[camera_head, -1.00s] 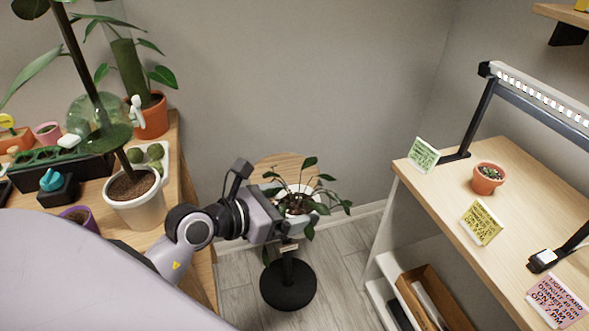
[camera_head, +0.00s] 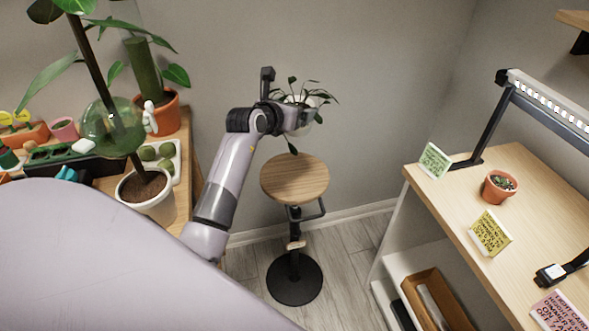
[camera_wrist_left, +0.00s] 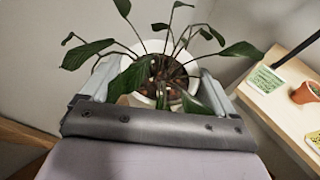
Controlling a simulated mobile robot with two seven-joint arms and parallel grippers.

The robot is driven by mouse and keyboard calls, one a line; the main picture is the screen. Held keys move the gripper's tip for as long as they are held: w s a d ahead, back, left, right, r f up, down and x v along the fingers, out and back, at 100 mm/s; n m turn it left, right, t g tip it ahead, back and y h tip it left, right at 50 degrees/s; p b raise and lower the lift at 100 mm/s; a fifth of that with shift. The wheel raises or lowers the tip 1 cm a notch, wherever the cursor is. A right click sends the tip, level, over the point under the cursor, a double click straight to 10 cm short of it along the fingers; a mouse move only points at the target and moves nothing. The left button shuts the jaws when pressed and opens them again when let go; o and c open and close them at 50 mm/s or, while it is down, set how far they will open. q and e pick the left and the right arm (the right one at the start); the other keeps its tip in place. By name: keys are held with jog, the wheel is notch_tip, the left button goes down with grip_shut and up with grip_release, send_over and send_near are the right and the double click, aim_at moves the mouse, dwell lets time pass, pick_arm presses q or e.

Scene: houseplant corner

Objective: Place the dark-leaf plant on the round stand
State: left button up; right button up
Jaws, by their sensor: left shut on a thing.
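The dark-leaf plant (camera_head: 290,98) has thin stems, drooping dark green leaves and a white pot (camera_head: 318,112). My left gripper (camera_head: 302,120) is shut on the white pot. In the left wrist view the fingers (camera_wrist_left: 150,92) flank the pot (camera_wrist_left: 190,80), with leaves hanging over its rim. The round stand (camera_head: 295,180) has a bare wooden top, a dark post and a round black base. The plant appears beyond and above its far edge, apart from the top; the exact height gap is hard to tell. My right gripper is not in view.
A wooden bench (camera_head: 186,190) on the left holds several potted plants, including a tall one in a white pot (camera_head: 150,200). A wooden table (camera_head: 450,205) on the right holds a small terracotta pot (camera_head: 500,186), cards and a lamp (camera_head: 545,100). The grey wall is behind the stand.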

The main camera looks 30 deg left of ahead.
pick_arm(q)
notch_tip(320, 180, down, 5)
jog(key=b, duration=0.3)
jog(key=shift+d+r, duration=0.1)
jog(key=shift+r, duration=0.05)
jog(key=shift+f+b, duration=1.45)
jog(key=shift+f, duration=5.4)
jog(key=shift+f, duration=0.15)
jog(key=o, duration=1.1)
jog(key=shift+c, duration=0.2)
